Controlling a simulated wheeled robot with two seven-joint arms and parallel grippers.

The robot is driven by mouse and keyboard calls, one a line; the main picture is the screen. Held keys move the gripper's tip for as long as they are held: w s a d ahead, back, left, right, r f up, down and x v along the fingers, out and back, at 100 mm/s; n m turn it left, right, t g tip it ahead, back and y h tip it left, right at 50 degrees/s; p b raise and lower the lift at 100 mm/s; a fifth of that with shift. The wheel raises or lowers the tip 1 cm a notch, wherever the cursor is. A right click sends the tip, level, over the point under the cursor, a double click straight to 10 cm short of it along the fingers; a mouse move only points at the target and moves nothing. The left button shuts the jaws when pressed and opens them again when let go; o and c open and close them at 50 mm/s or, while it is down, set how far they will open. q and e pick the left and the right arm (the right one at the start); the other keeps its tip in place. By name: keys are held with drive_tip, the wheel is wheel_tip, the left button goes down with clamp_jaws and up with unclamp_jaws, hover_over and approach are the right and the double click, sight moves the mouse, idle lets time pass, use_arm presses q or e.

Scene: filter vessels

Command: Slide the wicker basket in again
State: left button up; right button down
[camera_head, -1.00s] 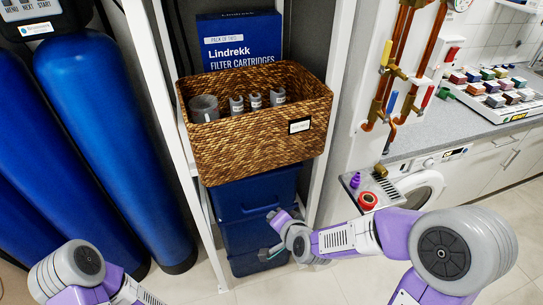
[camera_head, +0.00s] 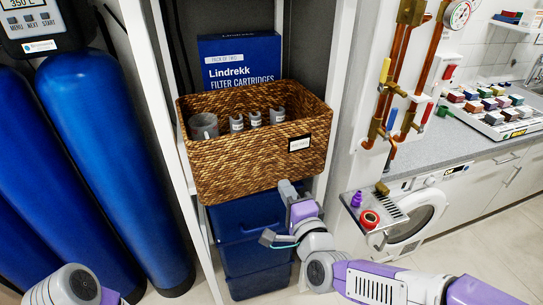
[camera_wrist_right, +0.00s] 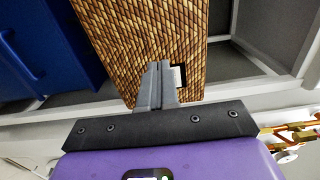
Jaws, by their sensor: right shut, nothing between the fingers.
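The brown wicker basket (camera_head: 245,165) sits on a shelf between white uprights, its front sticking out past them. A white label in a dark frame (camera_head: 299,143) is at its front right. It holds a grey cup (camera_head: 203,126) and several small grey cartridges (camera_head: 255,119). My right gripper (camera_head: 286,188) is at the basket's lower right front, below the label. In the right wrist view, the closed, empty fingertips (camera_wrist_right: 158,66) overlap the woven front (camera_wrist_right: 135,35) beside the label; I cannot tell whether they touch. My left gripper is out of view; only its arm shows.
A blue filter cartridge box (camera_head: 240,60) stands behind the basket. Blue bins (camera_head: 245,235) are below it. Tall blue tanks (camera_head: 110,150) stand to the left. A white upright (camera_head: 335,100), copper pipes and a small ledge with a red roll (camera_head: 369,219) are to the right.

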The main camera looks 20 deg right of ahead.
sight(268, 156)
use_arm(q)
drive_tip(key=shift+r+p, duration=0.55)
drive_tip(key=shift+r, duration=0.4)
use_arm(e)
drive_tip(key=w, duration=1)
drive_tip(key=shift+w+a, duration=0.3)
drive_tip(key=shift+a, duration=0.1)
drive_tip(key=shift+d, duration=0.1)
